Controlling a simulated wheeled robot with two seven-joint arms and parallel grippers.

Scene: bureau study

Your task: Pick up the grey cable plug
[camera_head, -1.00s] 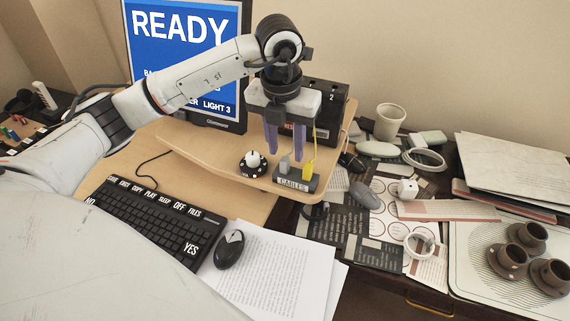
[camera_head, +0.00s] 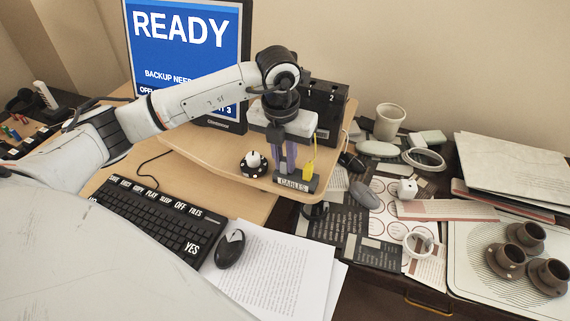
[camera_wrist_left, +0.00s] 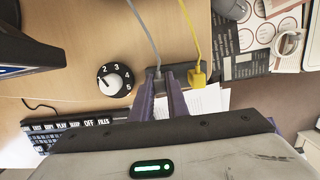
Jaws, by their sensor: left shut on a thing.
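The grey cable plug (camera_head: 284,164) stands at the black CABLES holder (camera_head: 296,184) on the wooden desk shelf. My left gripper (camera_head: 283,167) points down over the holder, its purple fingers closed on the plug from both sides. In the left wrist view the plug (camera_wrist_left: 159,84) is largely hidden by the fingers, and its grey cable (camera_wrist_left: 146,36) runs up from it. I cannot tell whether the plug is still seated. The yellow plug (camera_head: 308,169) stands just right of the fingers in the same holder. My right gripper is not in view.
A black dial (camera_head: 253,164) with a white knob sits left of the holder. A black box (camera_head: 325,106) stands behind the gripper. A keyboard (camera_head: 158,217) and a mouse (camera_head: 230,248) lie in front. Cups (camera_head: 528,236) stand on a tray at the right.

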